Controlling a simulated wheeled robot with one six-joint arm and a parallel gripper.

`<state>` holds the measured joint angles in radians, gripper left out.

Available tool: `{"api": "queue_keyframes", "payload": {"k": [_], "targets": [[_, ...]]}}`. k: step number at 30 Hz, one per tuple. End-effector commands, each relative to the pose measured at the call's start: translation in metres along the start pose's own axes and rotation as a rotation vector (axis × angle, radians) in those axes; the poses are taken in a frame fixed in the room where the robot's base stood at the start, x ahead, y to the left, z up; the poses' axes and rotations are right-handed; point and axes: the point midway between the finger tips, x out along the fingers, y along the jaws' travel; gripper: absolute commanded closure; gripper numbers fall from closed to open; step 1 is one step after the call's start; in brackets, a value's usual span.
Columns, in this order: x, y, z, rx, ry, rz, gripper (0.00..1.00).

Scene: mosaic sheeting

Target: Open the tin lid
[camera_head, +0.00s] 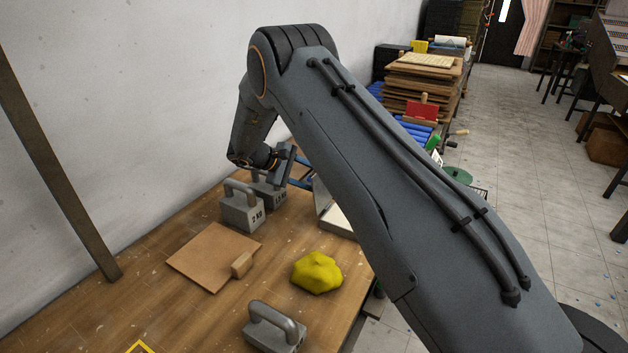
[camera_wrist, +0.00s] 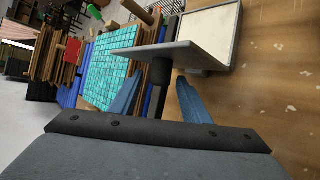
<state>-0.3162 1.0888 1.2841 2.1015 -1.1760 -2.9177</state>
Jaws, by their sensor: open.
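The tin (camera_head: 341,222) stands near the far right edge of the wooden table, partly hidden behind my arm. In the wrist view the tin (camera_wrist: 212,34) shows a pale inside. Its grey lid (camera_wrist: 152,53) is raised, seen nearly edge-on; it also shows upright in the head view (camera_head: 319,196). A dark knob (camera_wrist: 165,74) sticks out from the lid. My gripper (camera_wrist: 160,92) is open, its blue fingers on either side of the knob. I cannot tell whether a finger touches it. In the head view my gripper (camera_head: 300,172) is beside the lid.
Two grey weights (camera_head: 241,210) (camera_head: 272,194) stand left of the tin, close to my gripper. A wooden board (camera_head: 208,258), a yellow cloth (camera_head: 317,273) and another grey weight (camera_head: 268,335) lie nearer. Teal mosaic sheeting (camera_wrist: 108,65) and stacked boards (camera_head: 420,85) lie beyond the table.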

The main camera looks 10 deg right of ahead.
Motion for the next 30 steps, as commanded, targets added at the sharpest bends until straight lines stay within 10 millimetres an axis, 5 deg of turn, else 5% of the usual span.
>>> {"api": "queue_keyframes", "payload": {"k": [13,25,30], "targets": [[-0.06,0.0,0.0,0.0,0.0,0.0,0.57],[-0.063,0.002,0.001,0.006,0.003,0.003,0.57],[-0.06,0.031,0.001,0.106,0.079,0.064,0.57]]}}
